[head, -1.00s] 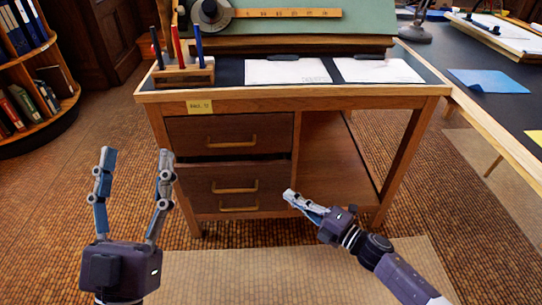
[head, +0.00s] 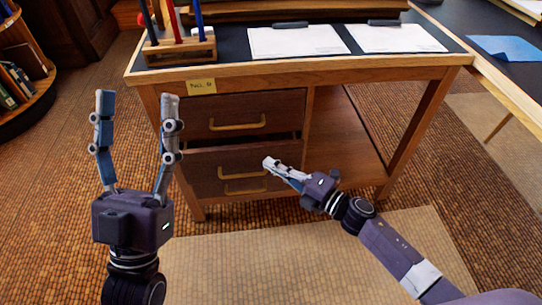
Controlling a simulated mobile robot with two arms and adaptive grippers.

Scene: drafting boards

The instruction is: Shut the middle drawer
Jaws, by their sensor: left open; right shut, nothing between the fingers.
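The desk's left pedestal has a stack of wooden drawers with brass handles. The middle drawer (head: 215,164) stands pulled out a little, with a dark gap above its front. Its handle (head: 243,176) is just left of and below my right fingertips. The top drawer (head: 205,112) looks shut. The bottom drawer is mostly hidden behind the middle one, with its handle (head: 245,190) showing. My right gripper (head: 270,164) is shut and empty, its tips over the right part of the middle drawer's front; I cannot tell if they touch. My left gripper (head: 137,97) is open and empty, left of the drawers.
The desk (head: 390,68) carries a pen holder (head: 180,50) and two clipboards with paper (head: 297,40). An open kneehole is right of the drawers. A side table (head: 515,75) with a blue sheet stands at right, a bookshelf (head: 22,75) at far left. A pale mat (head: 300,260) lies in front.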

